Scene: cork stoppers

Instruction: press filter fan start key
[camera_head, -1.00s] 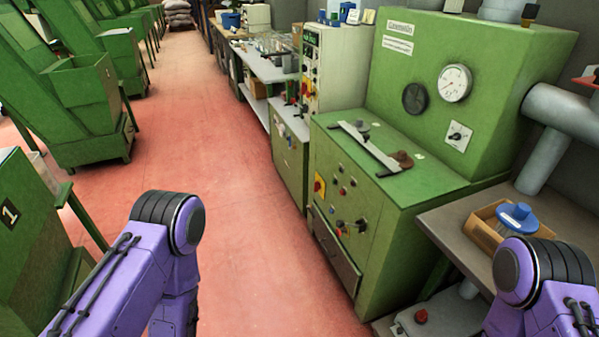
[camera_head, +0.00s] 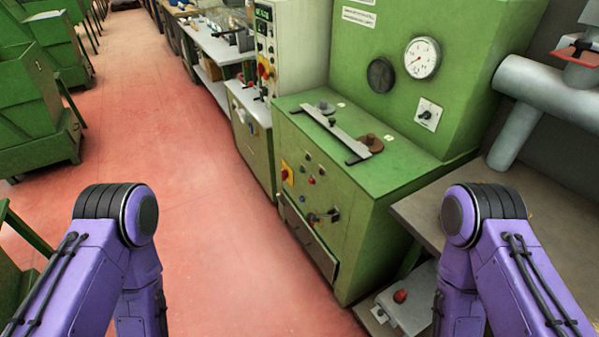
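A green machine (camera_head: 455,40) stands right of centre. Its lower front has a red switch on a yellow plate (camera_head: 286,174), several small buttons (camera_head: 311,181) and black knobs (camera_head: 331,215). Its upper face has a rotary switch on a white plate (camera_head: 428,114). A pale control cabinet (camera_head: 290,50) behind it carries a green display and several switches. A grey box with a red button (camera_head: 400,296) sits low at the right. I cannot tell which of these is the filter fan start key. Both my purple arms show, but neither gripper is in view.
A ruler-like metal bar (camera_head: 335,132) lies on the machine's green ledge. A grey-brown table (camera_head: 465,185) adjoins the machine at the right, partly behind my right arm. Green bins (camera_head: 35,110) line the left. The red floor (camera_head: 190,200) between is clear.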

